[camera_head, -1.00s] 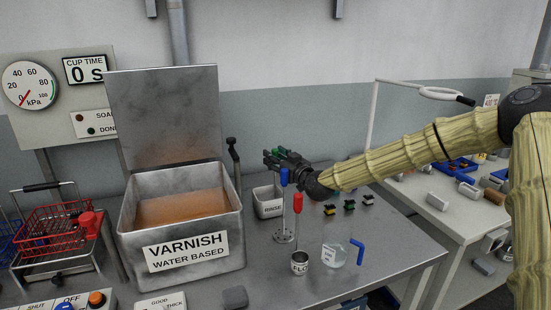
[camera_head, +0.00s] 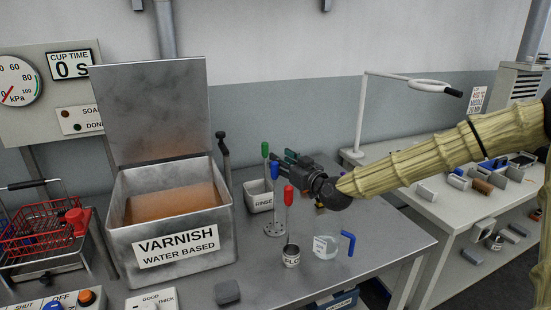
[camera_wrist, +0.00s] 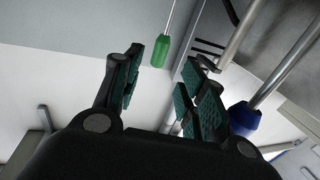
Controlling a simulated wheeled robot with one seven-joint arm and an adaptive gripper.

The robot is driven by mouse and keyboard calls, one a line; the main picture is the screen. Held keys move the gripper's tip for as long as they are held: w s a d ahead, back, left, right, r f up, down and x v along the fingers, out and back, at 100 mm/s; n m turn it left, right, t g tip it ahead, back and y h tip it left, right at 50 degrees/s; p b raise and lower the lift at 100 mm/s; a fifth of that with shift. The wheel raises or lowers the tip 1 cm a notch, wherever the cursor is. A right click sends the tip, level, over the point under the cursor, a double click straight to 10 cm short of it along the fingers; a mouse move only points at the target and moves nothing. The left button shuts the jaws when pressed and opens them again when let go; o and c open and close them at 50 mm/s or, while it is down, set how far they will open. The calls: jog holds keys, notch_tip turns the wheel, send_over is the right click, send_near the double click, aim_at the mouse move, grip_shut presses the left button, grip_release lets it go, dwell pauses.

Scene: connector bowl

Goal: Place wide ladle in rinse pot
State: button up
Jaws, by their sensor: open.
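The rinse pot (camera_head: 260,203), a small grey pot labelled RINSE, stands on the bench right of the varnish tank. A green-handled tool (camera_head: 265,150) stands upright near it; whether its lower end is in the pot or the stand, I cannot tell. A blue handle (camera_head: 274,171) stands at the stand, and a red handle (camera_head: 288,196) rises from the flow cup (camera_head: 291,259). Which is the wide ladle is unclear. My gripper (camera_head: 283,160) is open and empty, just right of the green handle. In the wrist view the green handle (camera_wrist: 161,51) appears between the fingers, the blue handle (camera_wrist: 243,120) outside them.
The varnish tank (camera_head: 185,248) with raised lid is at left. A glass beaker (camera_head: 325,246) with a blue handle stands right of the flow cup. A red basket (camera_head: 50,228) is at far left. A second table (camera_head: 440,200) with small parts is at right.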

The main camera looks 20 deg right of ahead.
jog(key=shift+v, duration=1.15)
dwell(0.6)
